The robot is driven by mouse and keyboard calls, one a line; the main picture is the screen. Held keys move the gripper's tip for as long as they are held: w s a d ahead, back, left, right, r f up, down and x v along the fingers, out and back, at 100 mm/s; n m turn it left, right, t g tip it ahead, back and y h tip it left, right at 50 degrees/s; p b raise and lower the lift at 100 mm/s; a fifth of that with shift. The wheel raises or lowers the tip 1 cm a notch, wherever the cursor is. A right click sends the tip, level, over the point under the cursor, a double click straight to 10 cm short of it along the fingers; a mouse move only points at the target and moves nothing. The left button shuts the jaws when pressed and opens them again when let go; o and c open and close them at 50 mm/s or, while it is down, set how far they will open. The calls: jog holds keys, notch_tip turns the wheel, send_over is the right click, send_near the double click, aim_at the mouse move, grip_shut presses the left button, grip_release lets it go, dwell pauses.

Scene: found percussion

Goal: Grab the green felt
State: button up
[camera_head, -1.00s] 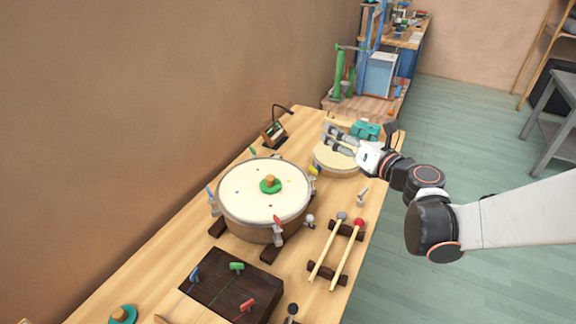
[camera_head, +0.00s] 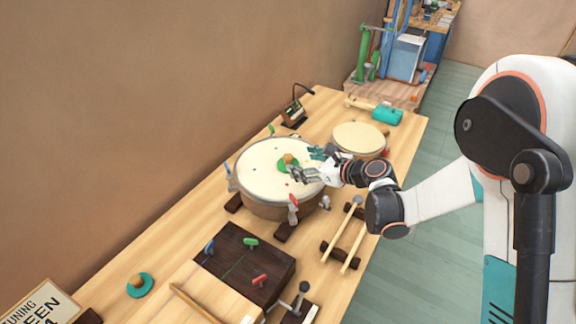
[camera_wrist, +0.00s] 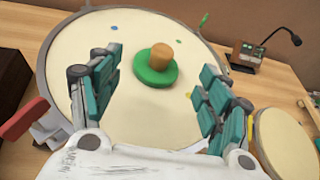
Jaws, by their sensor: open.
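The green felt (camera_head: 282,168) is a round green disc with a wooden knob on top. It lies on the pale skin of the large drum (camera_head: 260,162). My gripper (camera_head: 307,163) is open and empty at the right of the felt, over the drum. In the wrist view the felt (camera_wrist: 150,74) lies ahead between the two teal-padded fingers, with a gap on each side. A second, more teal disc with a knob (camera_head: 147,291) lies on the table at the front left.
Tuning handles, including a red one (camera_head: 293,203), stand around the drum rim. A small drum (camera_head: 358,138) is behind on the right. Two mallets (camera_head: 340,235) rest on a rack at the right front. A dark wooden block (camera_head: 233,270) with coloured handles is in front.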

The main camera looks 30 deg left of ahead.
aim_at(289, 160)
jog(key=shift+s+b+x, duration=0.15)
jog(key=shift+b+x, duration=0.4)
jog(key=shift+x, duration=1)
jog(key=shift+s+b+x, duration=0.15)
jog(key=shift+b+x, duration=0.4)
jog(key=shift+x, duration=1.05)
jog(key=shift+a+r, duration=0.1)
jog(key=shift+r, duration=0.15)
jog(key=c, duration=1.2)
